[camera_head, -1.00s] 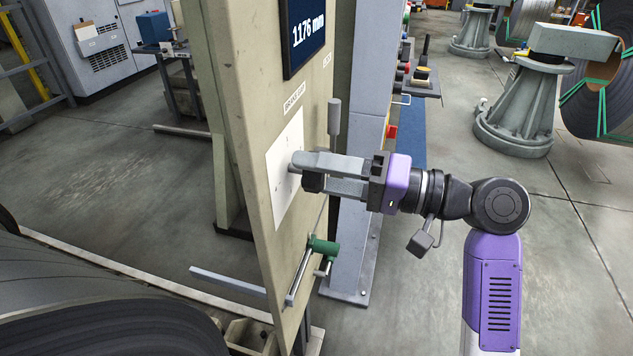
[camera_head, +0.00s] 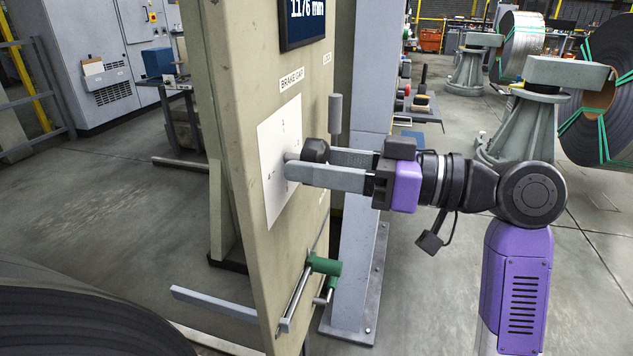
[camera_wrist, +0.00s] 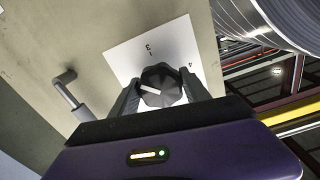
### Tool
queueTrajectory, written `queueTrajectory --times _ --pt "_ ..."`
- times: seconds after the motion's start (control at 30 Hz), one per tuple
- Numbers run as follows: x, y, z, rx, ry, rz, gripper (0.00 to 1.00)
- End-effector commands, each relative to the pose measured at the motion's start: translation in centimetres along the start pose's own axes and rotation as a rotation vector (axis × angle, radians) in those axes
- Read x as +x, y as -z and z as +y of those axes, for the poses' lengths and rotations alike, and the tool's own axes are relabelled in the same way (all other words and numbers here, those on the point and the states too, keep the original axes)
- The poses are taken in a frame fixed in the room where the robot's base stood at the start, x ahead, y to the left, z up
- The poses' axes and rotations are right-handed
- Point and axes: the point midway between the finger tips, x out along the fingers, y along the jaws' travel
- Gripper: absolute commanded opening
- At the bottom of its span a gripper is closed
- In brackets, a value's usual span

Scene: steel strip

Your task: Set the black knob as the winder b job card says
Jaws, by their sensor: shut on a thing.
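The black knob (camera_head: 315,149) stands out from a white dial plate (camera_head: 275,140) under a "BRAKE GAP" label on a beige panel. My gripper (camera_head: 309,162) reaches in from the right and is shut on the knob, one finger on each side. In the wrist view the faceted knob (camera_wrist: 161,84) sits between the fingers, with a white pointer mark on its face slanting to the left. Small numerals show on the dial plate (camera_wrist: 122,60) there, a 3 and a 4 among them. The rest of the scale is covered by knob and fingers. I cannot make out a winder b job card.
A display (camera_head: 303,20), partly cut off, is above the dial. A grey upright handle (camera_head: 335,113) stands just behind the knob. A green-ended lever (camera_head: 325,265) sits below.

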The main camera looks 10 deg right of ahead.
Motion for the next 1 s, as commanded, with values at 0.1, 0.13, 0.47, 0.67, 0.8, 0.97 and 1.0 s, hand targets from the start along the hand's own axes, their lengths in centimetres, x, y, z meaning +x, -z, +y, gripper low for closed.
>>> queueTrajectory --times 0.1,0.13,0.47,0.67,0.8,0.97,1.0 --pt "-0.05 -0.80 0.13 -0.110 0.001 -0.005 0.14" --pt "-0.06 -0.78 0.14 -0.139 0.001 -0.005 0.14" --pt "-0.04 -0.72 0.20 -0.439 0.002 -0.005 0.14" --pt "-0.03 -0.59 0.21 -0.582 0.002 -0.005 0.14" --pt "-0.03 -0.51 0.23 -0.656 0.002 -0.006 0.14" --pt "-0.03 -0.38 0.22 -0.711 0.003 -0.006 0.14" --pt "-0.03 -0.36 0.22 -0.720 0.003 -0.006 0.14"
